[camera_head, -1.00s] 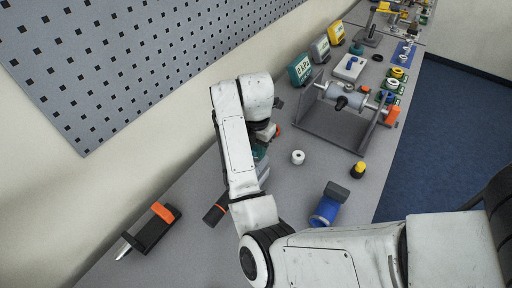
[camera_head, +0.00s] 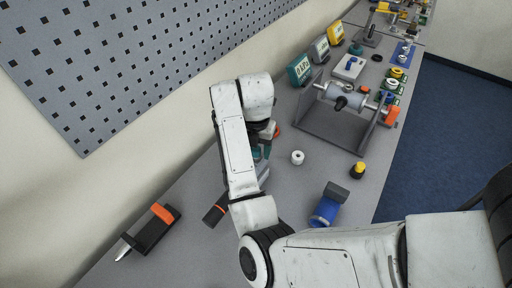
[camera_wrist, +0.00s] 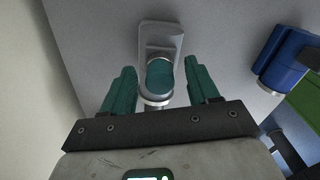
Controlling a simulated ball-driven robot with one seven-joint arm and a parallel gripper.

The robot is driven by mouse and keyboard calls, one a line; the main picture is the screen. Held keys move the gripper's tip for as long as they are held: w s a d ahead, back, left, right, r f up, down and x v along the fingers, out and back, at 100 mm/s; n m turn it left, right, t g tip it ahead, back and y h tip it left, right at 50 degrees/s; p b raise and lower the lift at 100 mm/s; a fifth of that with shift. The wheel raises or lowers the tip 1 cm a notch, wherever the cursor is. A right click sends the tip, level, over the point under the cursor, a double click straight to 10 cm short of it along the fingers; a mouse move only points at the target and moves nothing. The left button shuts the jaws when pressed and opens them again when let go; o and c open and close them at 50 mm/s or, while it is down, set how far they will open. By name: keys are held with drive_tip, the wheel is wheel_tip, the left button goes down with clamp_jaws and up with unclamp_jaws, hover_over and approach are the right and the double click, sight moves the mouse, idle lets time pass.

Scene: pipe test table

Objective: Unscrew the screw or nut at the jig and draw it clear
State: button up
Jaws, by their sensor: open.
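In the wrist view, a teal rounded piece (camera_wrist: 160,74) sits on a grey jig plate (camera_wrist: 158,33), with a silver metal ring (camera_wrist: 154,101) at its near end. I cannot tell whether the teal piece is the screw or nut. My gripper (camera_wrist: 163,82) has teal fingers, one on each side of the teal piece, with visible gaps between. It is open and holds nothing. In the head view, my arm hides most of the jig, and my gripper (camera_head: 266,148) is partly visible beside it.
A white ring (camera_head: 297,157), a blue pipe fitting (camera_head: 326,208) and a yellow-capped part (camera_head: 358,169) stand to the right. A black and orange tool (camera_head: 156,228) lies at the left. A grey pipe stand (camera_head: 335,124) is farther back. The wall is close on the left.

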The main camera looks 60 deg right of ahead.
drive_tip(key=o, duration=0.3)
drive_tip(key=m, duration=0.4)
drive_tip(key=shift+m, duration=1.1)
drive_tip(key=shift+m, duration=1)
drive_tip(key=m, duration=0.4)
